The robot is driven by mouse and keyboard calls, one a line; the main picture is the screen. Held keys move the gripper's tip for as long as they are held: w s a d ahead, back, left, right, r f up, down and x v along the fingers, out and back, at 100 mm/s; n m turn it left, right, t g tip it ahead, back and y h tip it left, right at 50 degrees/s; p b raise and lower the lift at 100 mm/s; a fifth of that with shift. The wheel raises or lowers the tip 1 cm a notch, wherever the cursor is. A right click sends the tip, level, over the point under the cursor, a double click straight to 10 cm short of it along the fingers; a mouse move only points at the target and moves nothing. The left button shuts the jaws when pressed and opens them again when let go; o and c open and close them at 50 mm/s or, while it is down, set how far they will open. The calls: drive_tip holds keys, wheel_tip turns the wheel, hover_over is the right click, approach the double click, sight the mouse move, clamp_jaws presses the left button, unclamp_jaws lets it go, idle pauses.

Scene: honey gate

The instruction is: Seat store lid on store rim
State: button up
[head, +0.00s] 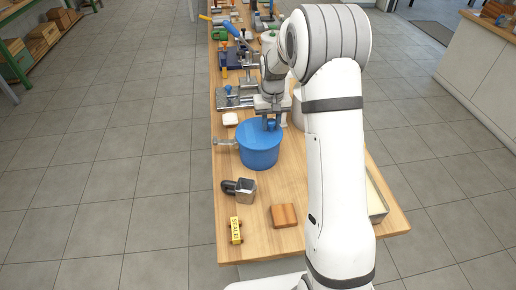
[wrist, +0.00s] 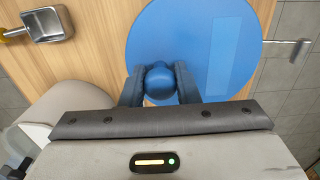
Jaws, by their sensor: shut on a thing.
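The store (head: 260,160) is a blue round tub standing on the wooden table. The blue store lid (head: 252,129) is a flat disc with a round knob, level over the tub's top. No clear gap shows between lid and rim, but I cannot tell if it is fully seated. My gripper (head: 270,121) reaches down from above and is shut on the lid's knob. In the wrist view, the two fingers of my gripper (wrist: 160,78) flank the knob, and the lid (wrist: 185,35) hides the rim beneath it.
A metal gate fitting (head: 226,142) juts left from the tub. A white piece (head: 230,119) and metal clamp (head: 234,98) stand behind. My arm hides part of the right side.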

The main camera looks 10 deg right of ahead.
drive_tip(key=shift+f+b, duration=0.3)
drive_tip(key=shift+f, duration=0.1)
idle(0.9)
drive_tip(key=o, duration=0.9)
drive_tip(key=shift+r, duration=0.2)
drive_tip(key=shift+r+p, duration=1)
drive_tip(key=shift+r, duration=0.6)
drive_tip(key=o, duration=0.6)
drive_tip(key=shift+c, duration=0.2)
